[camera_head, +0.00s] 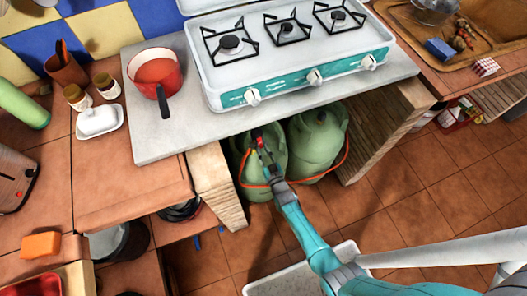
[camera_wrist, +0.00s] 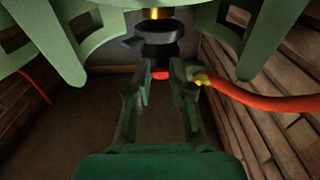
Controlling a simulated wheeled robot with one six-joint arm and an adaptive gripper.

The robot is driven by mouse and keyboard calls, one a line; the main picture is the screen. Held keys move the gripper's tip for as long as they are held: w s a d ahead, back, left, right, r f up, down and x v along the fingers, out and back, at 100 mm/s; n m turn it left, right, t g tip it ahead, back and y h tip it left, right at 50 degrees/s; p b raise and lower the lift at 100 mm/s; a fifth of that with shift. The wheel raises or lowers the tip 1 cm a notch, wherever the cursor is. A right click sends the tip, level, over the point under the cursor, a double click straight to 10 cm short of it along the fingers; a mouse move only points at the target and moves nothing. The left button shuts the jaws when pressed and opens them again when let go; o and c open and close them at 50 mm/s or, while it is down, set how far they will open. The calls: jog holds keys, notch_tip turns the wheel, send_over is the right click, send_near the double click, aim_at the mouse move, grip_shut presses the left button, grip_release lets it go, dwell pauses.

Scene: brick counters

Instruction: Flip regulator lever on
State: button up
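Two green gas cylinders stand under the counter in the head view, a left one (camera_head: 250,180) and a right one (camera_head: 322,145). In the wrist view, the black regulator (camera_wrist: 158,38) sits below a brass valve fitting (camera_wrist: 158,13), framed by the green cylinder collar (camera_wrist: 60,48). A small red lever (camera_wrist: 160,75) shows at the regulator's lower end. My gripper (camera_wrist: 160,80) has its fingers apart, with the red lever between or just beyond the tips; contact cannot be told. In the head view my gripper (camera_head: 262,148) is at the left cylinder's top and hides the regulator.
An orange hose (camera_wrist: 265,101) leaves the regulator to the right in the wrist view. Wooden side panels (camera_head: 216,185) bound the space below the counter. A stove (camera_head: 290,73) and a red pot (camera_head: 156,73) stand on the counter.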

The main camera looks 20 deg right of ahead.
aim_at(261, 145)
grip_shut()
jog(key=shift+s+r+g, duration=0.2)
jog(key=shift+r+g, duration=0.3)
jog(key=shift+g, duration=0.35)
jog(key=shift+s+r+g, duration=0.15)
jog(key=shift+r+g, duration=0.3)
jog(key=shift+g, duration=0.4)
jog(key=shift+r+g, duration=0.65)
jog(key=shift+g, duration=0.45)
notch_tip(261, 145, up, 2)
jog(key=g, duration=0.3)
jog(key=shift+w+g, duration=0.15)
jog(key=shift+g, duration=0.25)
jog(key=shift+r+g, duration=0.45)
jog(key=shift+g, duration=0.65)
